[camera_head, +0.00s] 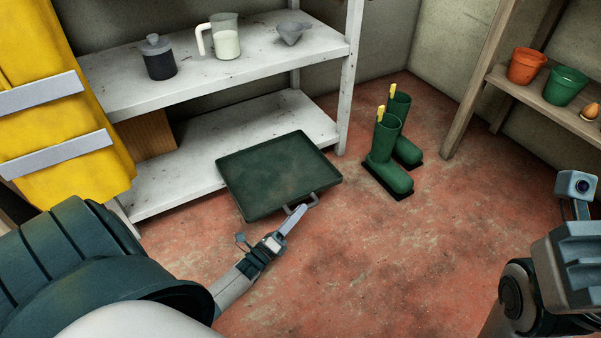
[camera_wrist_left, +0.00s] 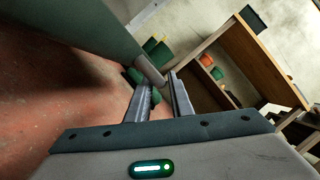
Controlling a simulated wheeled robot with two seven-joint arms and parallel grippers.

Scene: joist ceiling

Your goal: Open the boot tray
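The boot tray (camera_head: 275,172) is a flat dark green tray with a raised rim and a grey bar handle (camera_head: 312,201) on its front edge. It juts out from the lower white shelf over the red floor. My left gripper (camera_head: 297,213) is at this handle. In the left wrist view its two fingers (camera_wrist_left: 160,88) stand on either side of the grey handle bar (camera_wrist_left: 150,71), seemingly closed on it. The tray's dark underside or side (camera_wrist_left: 75,30) fills the upper left there. Part of my right arm shows at the right edge; its fingers are not visible.
Green boots (camera_head: 388,160) stand on the floor right of the tray. The white shelf unit (camera_head: 270,60) holds a jar, a jug and a funnel. A yellow coat (camera_head: 55,120) hangs left. A wooden shelf (camera_head: 540,100) with pots is at right. The front floor is clear.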

